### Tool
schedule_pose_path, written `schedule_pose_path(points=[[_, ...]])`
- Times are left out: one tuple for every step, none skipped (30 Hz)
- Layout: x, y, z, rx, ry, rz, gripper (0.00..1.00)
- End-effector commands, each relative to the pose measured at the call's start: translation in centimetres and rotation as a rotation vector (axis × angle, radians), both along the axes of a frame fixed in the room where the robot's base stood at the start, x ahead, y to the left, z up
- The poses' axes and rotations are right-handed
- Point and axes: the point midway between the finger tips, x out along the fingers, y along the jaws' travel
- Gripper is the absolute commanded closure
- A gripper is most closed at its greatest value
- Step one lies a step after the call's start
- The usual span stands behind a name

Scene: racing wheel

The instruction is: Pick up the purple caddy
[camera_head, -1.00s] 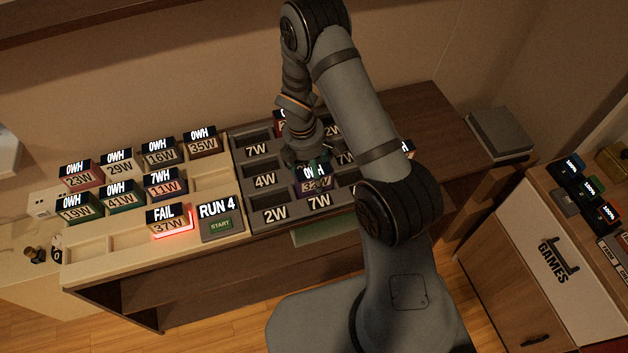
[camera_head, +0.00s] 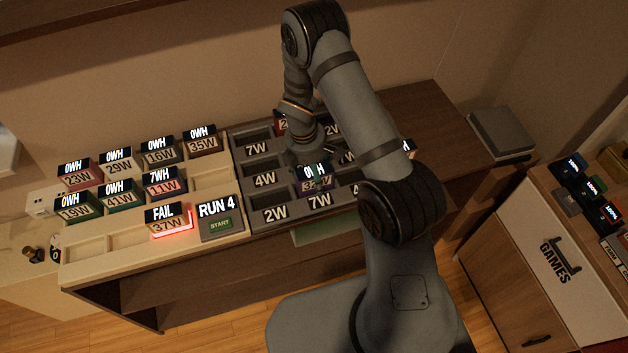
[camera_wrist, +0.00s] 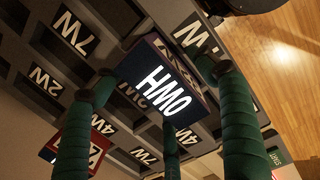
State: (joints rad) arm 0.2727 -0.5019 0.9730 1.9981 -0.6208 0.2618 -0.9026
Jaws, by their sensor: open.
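The purple caddy (camera_head: 316,184) sits in a slot of the dark grey rack, with a lit "0WH" top and a partly covered "W" label on its front. In the wrist view the caddy (camera_wrist: 166,82) lies between my green fingers, its "0WH" face toward the camera. My gripper (camera_wrist: 163,88) is open, with its fingers spread around the caddy; I cannot tell if any finger touches it. In the head view my gripper (camera_head: 308,160) is right above and behind the caddy, mostly hidden by my wrist.
The dark rack (camera_head: 240,172) has several labelled slots; a red caddy (camera_wrist: 75,143) is near one finger. A cream rack (camera_head: 100,255) at left holds several caddies, including a red-glowing "FAIL" one (camera_head: 168,220), and a RUN 4 start box (camera_head: 220,217).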

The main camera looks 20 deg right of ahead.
Motion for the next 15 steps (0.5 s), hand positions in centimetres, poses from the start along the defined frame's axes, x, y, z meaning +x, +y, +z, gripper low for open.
schedule_pose_path(points=[[0.0,0.02,-0.01,0.0,0.0,0.0,0.28],[0.0,0.01,0.0,0.0,0.0,0.0,0.28],[0.0,0.01,0.0,0.0,0.0,0.0,0.28],[0.0,0.01,0.01,0.0,0.0,0.0,0.28],[0.0,0.01,0.01,0.0,0.0,0.0,0.28],[0.0,0.0,0.01,0.0,0.0,0.0,0.28],[0.0,0.0,0.01,0.0,0.0,0.0,0.29],[0.0,0.0,0.01,0.0,0.0,0.0,0.31],[0.0,0.0,0.01,0.0,0.0,0.0,0.33],[0.0,0.0,0.01,0.0,0.0,0.0,0.35],[0.0,0.0,0.01,0.0,0.0,0.0,0.37],[0.0,0.0,0.01,0.0,0.0,0.0,0.39],[0.0,0.0,0.01,0.0,0.0,0.0,0.41],[0.0,0.0,0.01,0.0,0.0,0.0,0.43],[0.0,0.0,0.01,0.0,0.0,0.0,0.45]])
